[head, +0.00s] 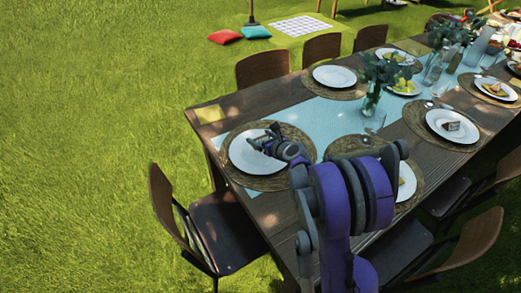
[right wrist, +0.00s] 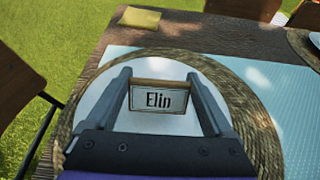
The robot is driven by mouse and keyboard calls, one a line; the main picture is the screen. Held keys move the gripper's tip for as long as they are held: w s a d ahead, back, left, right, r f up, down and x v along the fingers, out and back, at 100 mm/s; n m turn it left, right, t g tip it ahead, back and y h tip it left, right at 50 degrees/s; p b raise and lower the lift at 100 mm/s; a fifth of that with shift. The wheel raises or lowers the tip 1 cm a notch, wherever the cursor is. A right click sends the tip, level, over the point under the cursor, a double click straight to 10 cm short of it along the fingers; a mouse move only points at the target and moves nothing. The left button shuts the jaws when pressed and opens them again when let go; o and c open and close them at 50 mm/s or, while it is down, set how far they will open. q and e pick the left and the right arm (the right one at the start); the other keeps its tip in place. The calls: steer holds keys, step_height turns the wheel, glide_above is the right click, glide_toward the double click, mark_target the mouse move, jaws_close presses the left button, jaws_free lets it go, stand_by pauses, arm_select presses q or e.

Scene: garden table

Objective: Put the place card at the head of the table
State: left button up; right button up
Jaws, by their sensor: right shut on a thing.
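The place card (right wrist: 158,102), a small card with a wooden edge that reads "Elin", is between the fingers of my right gripper (right wrist: 160,92) in the right wrist view. The gripper is shut on it. In the head view my right gripper (head: 262,143) is over the white plate (head: 240,157) at the near-left end of the table (head: 290,207), and the card is too small to make out there. Whether the card touches the plate I cannot tell. The plate lies on a round woven mat (right wrist: 258,117). My left gripper is not in view.
A chair (head: 228,232) stands at this table end. A yellow napkin (head: 209,114) lies near the corner. A pale blue runner (head: 312,120) carries a vase with greenery (head: 372,97) and glasses. Another plate (head: 436,122) holds a small item. Open grass lies to the left.

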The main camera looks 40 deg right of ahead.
steer(key=shift+f+b, duration=0.3)
steer(key=shift+f, duration=2)
